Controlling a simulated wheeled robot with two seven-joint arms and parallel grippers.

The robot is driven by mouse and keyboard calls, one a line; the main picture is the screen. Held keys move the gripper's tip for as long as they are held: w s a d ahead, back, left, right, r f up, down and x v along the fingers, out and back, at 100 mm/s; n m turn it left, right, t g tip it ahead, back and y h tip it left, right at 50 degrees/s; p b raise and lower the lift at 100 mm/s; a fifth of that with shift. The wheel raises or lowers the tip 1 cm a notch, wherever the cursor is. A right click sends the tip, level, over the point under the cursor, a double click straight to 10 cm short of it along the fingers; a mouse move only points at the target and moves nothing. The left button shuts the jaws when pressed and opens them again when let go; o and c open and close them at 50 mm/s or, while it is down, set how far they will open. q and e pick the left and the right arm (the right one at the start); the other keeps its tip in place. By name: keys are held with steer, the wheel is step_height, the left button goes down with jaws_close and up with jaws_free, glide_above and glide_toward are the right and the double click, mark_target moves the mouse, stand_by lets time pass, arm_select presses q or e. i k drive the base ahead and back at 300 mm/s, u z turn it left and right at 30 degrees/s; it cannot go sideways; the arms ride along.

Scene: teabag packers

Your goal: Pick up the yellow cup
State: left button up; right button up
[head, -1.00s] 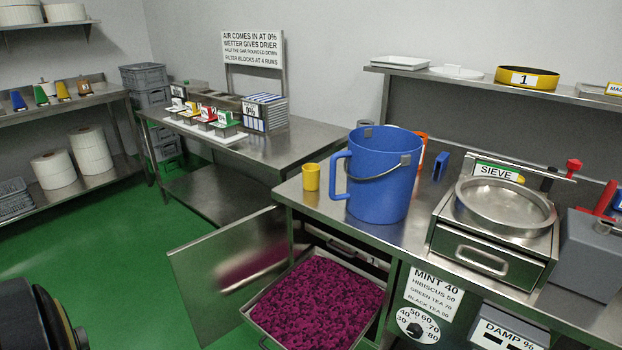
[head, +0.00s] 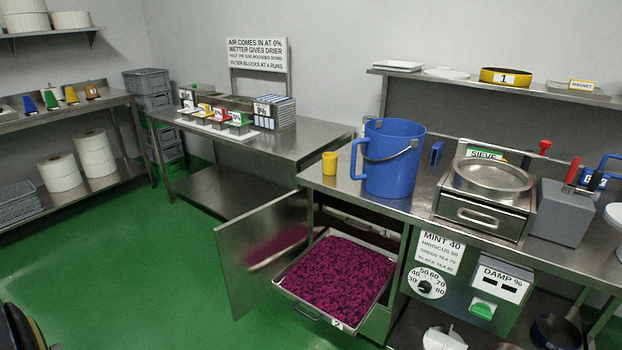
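The small yellow cup (head: 330,163) stands upright on the left end of the steel counter (head: 343,186) in the head view. It is just left of the big blue jug (head: 395,160), with a narrow gap to the jug's handle. Nothing covers the cup. Neither of my grippers shows in the head view; only a dark part of my own body is at the lower left corner.
Below the cup, an open cabinet door (head: 262,250) and a pulled-out tray (head: 314,311) of purple material jut out from the counter. A sieve (head: 492,178) stands right of the jug. A second steel table (head: 290,150) is behind left. Green floor (head: 120,260) is clear at left.

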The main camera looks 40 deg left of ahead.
mark_target(330, 164)
steer(key=z, duration=0.3)
steer(key=k, duration=0.3)
steer(key=u, duration=1.2)
steer(key=i, duration=1.7)
steer(key=z, duration=0.75)
